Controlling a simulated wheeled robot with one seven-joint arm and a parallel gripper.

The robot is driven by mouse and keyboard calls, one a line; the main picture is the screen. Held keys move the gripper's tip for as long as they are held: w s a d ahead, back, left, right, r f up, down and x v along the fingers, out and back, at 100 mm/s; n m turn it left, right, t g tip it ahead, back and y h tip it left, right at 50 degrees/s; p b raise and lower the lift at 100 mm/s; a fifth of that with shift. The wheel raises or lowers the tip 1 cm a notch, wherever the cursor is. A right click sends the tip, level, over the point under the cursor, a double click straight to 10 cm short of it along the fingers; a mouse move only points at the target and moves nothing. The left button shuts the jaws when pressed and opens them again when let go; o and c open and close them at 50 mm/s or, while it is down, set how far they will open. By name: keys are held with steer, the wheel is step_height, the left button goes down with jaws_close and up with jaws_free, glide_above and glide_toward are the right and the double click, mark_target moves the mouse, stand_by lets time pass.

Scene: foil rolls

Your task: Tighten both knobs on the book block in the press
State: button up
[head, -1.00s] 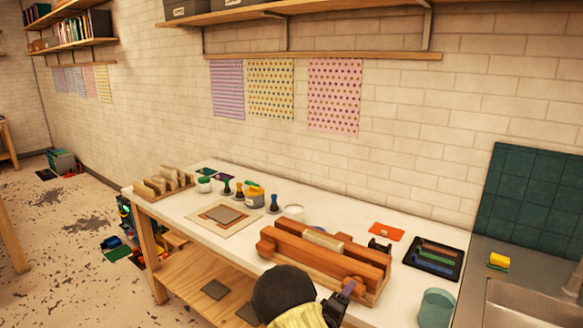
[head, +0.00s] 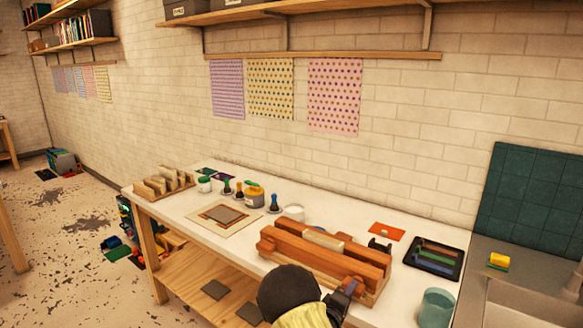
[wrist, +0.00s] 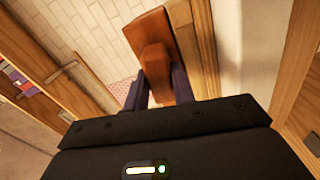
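The wooden press (head: 300,254) stands at the front of the white table, with two long reddish-brown beams. The pale book block (head: 324,239) sits between the beams near their middle. My gripper (head: 352,286) is at the press's near right end. In the wrist view my gripper's dark fingers (wrist: 160,92) stand on both sides of a brown wooden knob (wrist: 155,62), close against it. A beam end (wrist: 150,30) rises behind the knob. The other knob cannot be made out clearly in the head view.
A teal cup (head: 436,308) stands right of my gripper, near the table's front edge. A black tray (head: 434,270) with coloured strips and an orange card (head: 386,232) lie behind. Jars, a board (head: 205,218) and a wooden rack (head: 150,190) stand to the left.

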jaws_close()
steer(key=shift+f+m+b, duration=0.2)
steer(key=shift+m+b, duration=0.45)
steer(key=shift+m, duration=0.05)
steer(key=shift+r+m, duration=0.15)
steer(key=shift+m, duration=0.15)
steer(key=o, duration=1.3)
jaws_free()
steer(key=shift+c, duration=0.2)
steer(key=v, duration=0.5)
steer(key=shift+p, duration=0.35)
